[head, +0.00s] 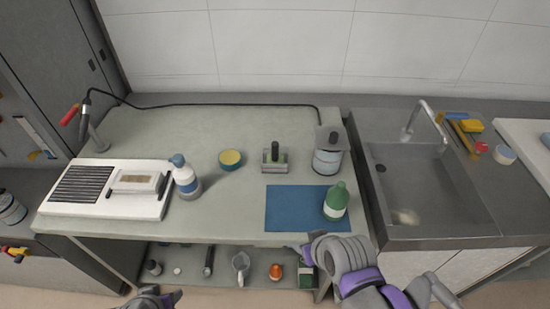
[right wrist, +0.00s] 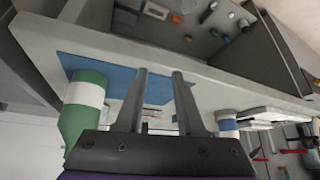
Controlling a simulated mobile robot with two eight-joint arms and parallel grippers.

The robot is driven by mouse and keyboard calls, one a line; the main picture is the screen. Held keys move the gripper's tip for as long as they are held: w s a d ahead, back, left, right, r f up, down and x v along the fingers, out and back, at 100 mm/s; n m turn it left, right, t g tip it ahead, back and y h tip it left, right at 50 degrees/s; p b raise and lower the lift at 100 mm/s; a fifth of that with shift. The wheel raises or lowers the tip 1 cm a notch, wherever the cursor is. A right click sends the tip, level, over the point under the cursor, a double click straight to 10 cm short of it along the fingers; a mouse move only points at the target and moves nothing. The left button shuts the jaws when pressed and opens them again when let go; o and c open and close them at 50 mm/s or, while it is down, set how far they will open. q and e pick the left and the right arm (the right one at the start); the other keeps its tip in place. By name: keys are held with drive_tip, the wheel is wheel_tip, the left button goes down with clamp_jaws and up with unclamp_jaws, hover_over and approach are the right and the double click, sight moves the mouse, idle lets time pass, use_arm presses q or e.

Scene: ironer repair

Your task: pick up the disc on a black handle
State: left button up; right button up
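I cannot clearly make out a disc on a black handle. The nearest match is a dark, narrow item (head: 209,262) on the low shelf under the table; its details are too small to tell. My right gripper (head: 301,251) is at the table's front edge, near the right end of that shelf and well right of the item. In the right wrist view, its two fingers stand apart with nothing between them (right wrist: 160,80). My left gripper (head: 152,299) barely shows at the bottom edge, and its fingers cannot be read.
The shelf also holds a white jug (head: 241,264), an orange item (head: 276,271) and a dark bottle (head: 153,267). The tabletop (head: 225,215) overhangs it. A green bottle (head: 336,203) stands on a blue mat (head: 290,208), close to my right gripper. A sink (head: 430,190) lies right.

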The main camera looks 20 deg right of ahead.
sight(276, 156)
drive_tip(key=w+t+b, duration=0.1)
drive_tip(key=w, duration=0.3)
drive_tip(key=w+r+t+y, duration=0.1)
drive_tip(key=w, duration=0.4)
drive_tip(key=w+a+r+n+t+b, duration=0.1)
drive_tip(key=w+t, duration=0.1)
drive_tip(key=w, duration=0.3)
drive_tip(key=shift+w+r+b, duration=0.2)
drive_tip(key=shift+w+b, duration=0.05)
drive_tip(key=shift+b, duration=0.1)
drive_tip(key=w+d+t, duration=0.1)
drive_tip(key=w, duration=0.1)
drive_tip(key=w+r+t+b, duration=0.1)
drive_tip(key=w, duration=0.2)
drive_tip(key=w+d+t, duration=0.1)
drive_tip(key=w, duration=0.2)
drive_tip(key=shift+w+d+r, duration=0.15)
drive_tip(key=shift+w+d, duration=0.05)
drive_tip(key=shift+d, duration=0.15)
drive_tip(key=b+x, duration=0.1)
drive_tip(key=x, duration=0.3)
drive_tip(key=shift+w, duration=0.2)
drive_tip(key=shift+f+x, duration=0.2)
drive_tip(key=shift+x, duration=1.3)
drive_tip(key=shift+f+x, duration=0.25)
drive_tip(key=shift+x, duration=1.3)
drive_tip(key=shift+s+d, duration=0.1)
drive_tip(key=shift+s, duration=0.15)
drive_tip(key=shift+c, duration=0.3)
clamp_jaws()
